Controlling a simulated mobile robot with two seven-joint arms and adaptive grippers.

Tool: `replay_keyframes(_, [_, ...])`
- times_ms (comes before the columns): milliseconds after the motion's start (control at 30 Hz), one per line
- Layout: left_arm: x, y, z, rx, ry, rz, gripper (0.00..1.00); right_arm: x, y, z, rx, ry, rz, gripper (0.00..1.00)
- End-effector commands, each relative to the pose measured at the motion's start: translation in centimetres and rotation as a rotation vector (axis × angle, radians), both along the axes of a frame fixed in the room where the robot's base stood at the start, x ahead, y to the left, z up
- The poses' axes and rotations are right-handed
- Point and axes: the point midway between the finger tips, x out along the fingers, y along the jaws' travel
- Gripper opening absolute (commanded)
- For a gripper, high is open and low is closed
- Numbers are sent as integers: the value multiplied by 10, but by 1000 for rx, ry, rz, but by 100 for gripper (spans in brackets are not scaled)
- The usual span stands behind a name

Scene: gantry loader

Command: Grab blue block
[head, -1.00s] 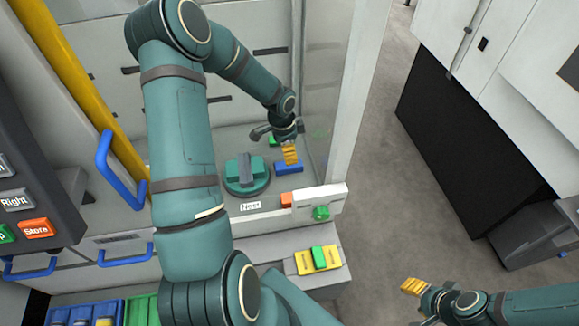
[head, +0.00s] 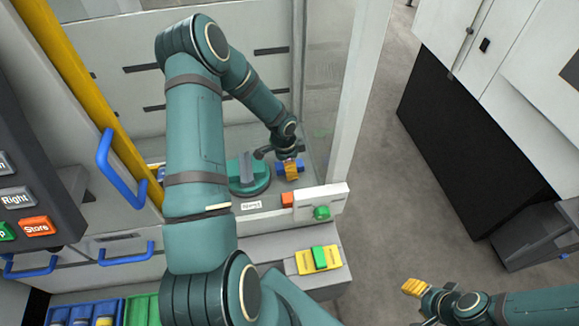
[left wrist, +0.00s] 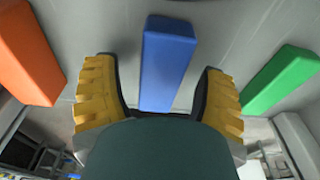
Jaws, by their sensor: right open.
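The blue block (head: 299,165) lies on the floor of the glass-sided machine bay, right of a round green fixture (head: 249,176). My left gripper (head: 291,173) is over it, partly hiding it. In the left wrist view the blue block (left wrist: 166,62) shows between two spread yellow fingers, with gaps at both sides. The left gripper is open; whether its fingers reach down past the block's sides I cannot tell. My right gripper (head: 413,288) is open and empty at the lower right, away from the bay.
An orange block (head: 287,200) lies near the bay's front edge; a green block (left wrist: 284,82) lies on the blue block's other side. A glass panel (head: 325,100) closes the bay's right side. A green button (head: 319,257) sits on a yellow plate in front.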

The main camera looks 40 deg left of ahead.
Motion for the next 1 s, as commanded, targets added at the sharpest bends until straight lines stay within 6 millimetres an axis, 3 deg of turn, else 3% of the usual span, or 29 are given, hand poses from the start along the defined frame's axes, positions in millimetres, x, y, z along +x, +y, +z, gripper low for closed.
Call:
replay_keyframes(33, [0,0,0,0,0,0,50,0,0,0,0,0,0,47])
replay_keyframes(167, [0,0,0,0,0,0,4,0,0,0,0,0,0,47])
replay_keyframes(200, [0,0,0,0,0,0,0,0,0,0,0,0,0,47])
replay_keyframes(667, [0,0,6,0,-1,1,0,0,0,0,0,0,0,47])
replay_keyframes(1000, [1,0,66,2,-3,1,0,0,0,4,1,0,0,47])
